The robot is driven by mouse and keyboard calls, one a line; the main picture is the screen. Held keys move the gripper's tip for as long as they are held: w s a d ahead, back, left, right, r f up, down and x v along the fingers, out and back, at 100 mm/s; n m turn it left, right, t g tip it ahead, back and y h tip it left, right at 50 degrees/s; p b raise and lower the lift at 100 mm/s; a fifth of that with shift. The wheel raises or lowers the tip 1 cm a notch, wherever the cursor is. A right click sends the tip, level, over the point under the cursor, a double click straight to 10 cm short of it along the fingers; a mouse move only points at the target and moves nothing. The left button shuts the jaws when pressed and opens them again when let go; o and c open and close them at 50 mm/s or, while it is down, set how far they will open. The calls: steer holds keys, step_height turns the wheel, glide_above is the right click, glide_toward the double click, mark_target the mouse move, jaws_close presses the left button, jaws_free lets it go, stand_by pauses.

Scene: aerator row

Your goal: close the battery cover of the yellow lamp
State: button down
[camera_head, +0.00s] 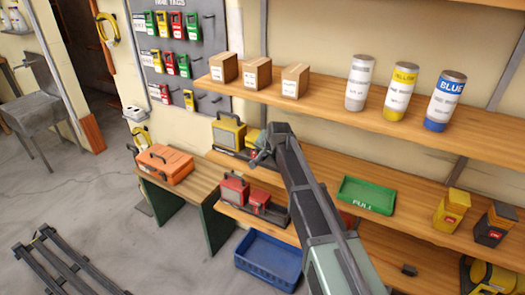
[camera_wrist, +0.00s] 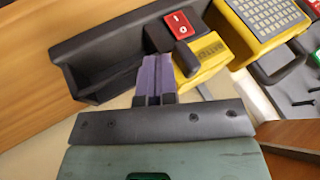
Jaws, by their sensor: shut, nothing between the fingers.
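A yellow unit (camera_head: 229,130) with a grey face sits on the middle shelf, in a dark tray; its grid-patterned face shows at the upper right of the wrist view (camera_wrist: 262,14). Beside it is a smaller yellow block (camera_wrist: 204,56) with a label, and a red switch-like piece (camera_wrist: 181,25) in dark housing. I cannot tell which part is the battery cover or how it stands. My gripper (camera_head: 262,157) is shut and empty; in the wrist view its fingertips (camera_wrist: 155,65) lie just left of the yellow block, over the dark tray's edge. Contact cannot be told.
The dark tray (camera_wrist: 95,45) has a raised rim. Red units (camera_head: 234,190) stand on the shelf below. A green tray (camera_head: 367,194) lies right of my arm. The upper shelf (camera_head: 330,95) holds boxes and canisters above. A blue bin (camera_head: 268,262) sits beneath.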

steer(key=d+f+p+v, duration=0.1)
steer(key=d+p+v, duration=0.1)
steer(key=p+v, duration=0.6)
steer(key=v, duration=0.3)
steer(key=shift+s+r, duration=0.2)
steer(key=shift+s, duration=0.2)
steer(key=shift+d, duration=0.15)
steer(key=s+d+f+n+g+h, duration=0.1)
steer(key=s+d+g, duration=0.1)
steer(key=s, duration=0.7)
steer(key=s+d+f+n+g, duration=0.1)
steer(key=s+d, duration=0.3)
steer(key=s, duration=0.5)
steer(key=s+d+f+n+g+h, duration=0.1)
steer(key=s+d+g, duration=0.3)
steer(key=s, duration=0.6)
steer(key=shift+f+n+h, duration=0.3)
steer(key=shift+n, duration=0.6)
